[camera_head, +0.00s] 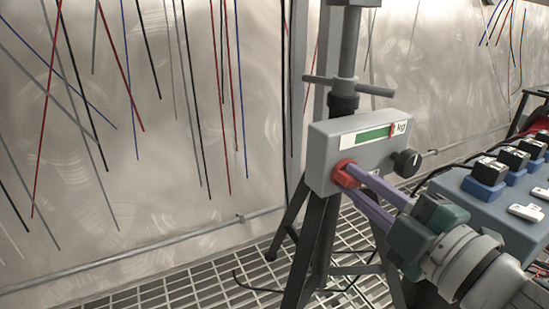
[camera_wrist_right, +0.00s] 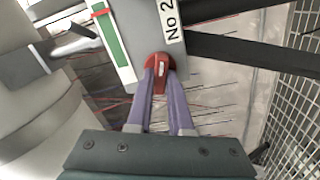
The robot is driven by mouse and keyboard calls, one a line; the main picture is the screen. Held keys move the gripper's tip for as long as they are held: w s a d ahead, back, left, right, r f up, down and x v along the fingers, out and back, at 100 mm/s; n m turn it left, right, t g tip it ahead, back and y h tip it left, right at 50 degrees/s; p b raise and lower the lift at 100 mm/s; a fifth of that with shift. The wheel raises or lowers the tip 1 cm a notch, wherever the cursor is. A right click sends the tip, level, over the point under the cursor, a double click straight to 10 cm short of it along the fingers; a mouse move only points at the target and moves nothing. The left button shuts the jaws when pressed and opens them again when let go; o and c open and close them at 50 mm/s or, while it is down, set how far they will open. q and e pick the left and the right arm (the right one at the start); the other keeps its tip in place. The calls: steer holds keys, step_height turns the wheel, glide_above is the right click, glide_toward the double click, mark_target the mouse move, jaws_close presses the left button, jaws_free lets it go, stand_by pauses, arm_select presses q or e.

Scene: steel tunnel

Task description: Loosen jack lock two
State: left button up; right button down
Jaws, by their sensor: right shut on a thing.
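The jack stand (camera_head: 347,60) is a dark vertical post on splayed legs. A grey box (camera_head: 325,140) on it carries a green gauge marked "kg". A red lock piece (camera_head: 341,170) sits at the box's lower left in the head view. The right wrist view shows the red piece (camera_wrist_right: 158,61) beside a "No 2" label (camera_wrist_right: 171,22). My right gripper (camera_head: 347,175) comes from the lower right, its purple fingers shut on the red piece and partly covering it. The fingers (camera_wrist_right: 160,84) also show in the right wrist view. My left gripper is not in view.
A black knob (camera_head: 407,162) is on the box's right end. A grey crossbar handle (camera_head: 347,86) crosses the post above. A grey-blue unit (camera_head: 500,215) with several black-and-blue plugs stands at the right. Coloured wires hang before the steel wall; the floor is grating (camera_head: 190,290).

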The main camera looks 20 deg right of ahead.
steer(key=shift+f+n, duration=0.1)
steer(key=shift+n, duration=1.3)
steer(key=c, duration=0.8)
jaws_free()
steer(key=s, duration=0.3)
steer(key=s+p, duration=0.1)
steer(key=s, duration=0.2)
steer(key=s+p, duration=0.1)
steer(key=s, duration=0.3)
steer(key=shift+d, duration=0.4)
